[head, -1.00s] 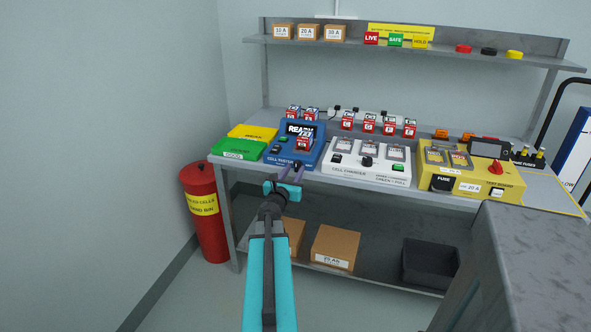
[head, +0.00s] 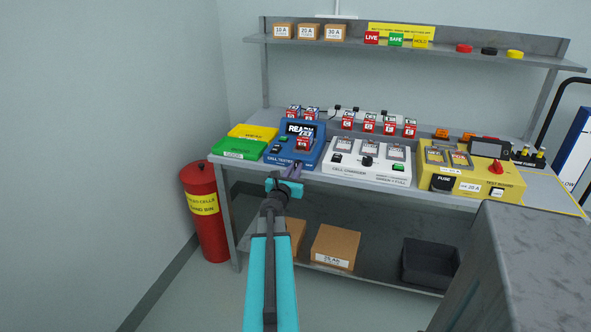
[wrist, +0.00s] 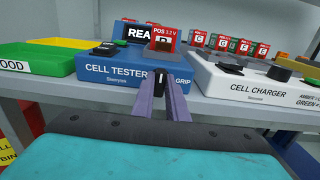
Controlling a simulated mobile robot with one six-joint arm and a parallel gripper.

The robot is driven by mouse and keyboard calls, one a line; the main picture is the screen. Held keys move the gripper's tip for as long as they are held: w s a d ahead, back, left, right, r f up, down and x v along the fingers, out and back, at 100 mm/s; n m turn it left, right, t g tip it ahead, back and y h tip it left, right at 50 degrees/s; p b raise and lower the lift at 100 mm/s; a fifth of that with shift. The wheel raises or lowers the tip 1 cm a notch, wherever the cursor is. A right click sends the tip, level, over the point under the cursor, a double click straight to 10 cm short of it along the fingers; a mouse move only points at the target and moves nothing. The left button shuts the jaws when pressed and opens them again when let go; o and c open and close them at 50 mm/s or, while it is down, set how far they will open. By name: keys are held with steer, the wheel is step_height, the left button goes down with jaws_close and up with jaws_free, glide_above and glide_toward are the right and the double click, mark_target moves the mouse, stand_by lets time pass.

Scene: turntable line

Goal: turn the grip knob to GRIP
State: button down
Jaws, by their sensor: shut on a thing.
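The blue cell tester (head: 279,158) stands at the front edge of the bench, and it fills the middle of the wrist view (wrist: 100,80). Its grip knob (wrist: 160,77) is small and black with a pale pointer mark that looks roughly upright. The word GRIP is printed on the front just right of the knob. My gripper (head: 294,167) is at the tester's front, its purple fingers on either side of the knob and shut on it in the wrist view (wrist: 161,84). A red-and-white cell (wrist: 162,39) marked POS 3.2 V stands in the tester.
A green GOOD tray (head: 238,149) and a yellow tray (head: 252,132) lie left of the tester. The white cell charger (head: 345,170) stands close on its right, with the yellow test board (head: 470,184) beyond. A red bin (head: 206,225) stands on the floor at left.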

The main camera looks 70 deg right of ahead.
steer(key=shift+a+f+m+b, duration=0.2)
steer(key=shift+m+b, duration=0.1)
steer(key=shift+b, duration=0.35)
steer(key=m+b, duration=0.5)
steer(key=b, duration=0.2)
steer(key=m+b, duration=0.6)
steer(key=b, duration=0.1)
steer(key=m+b, duration=0.6)
steer(key=shift+s+f+b, duration=0.2)
steer(key=shift+s+b, duration=0.1)
steer(key=shift+b, duration=0.1)
steer(key=shift+m, duration=0.3)
steer(key=c, duration=1.7)
jaws_free()
steer(key=shift+r, duration=0.1)
steer(key=shift+c, duration=0.2)
steer(key=shift+a, duration=0.1)
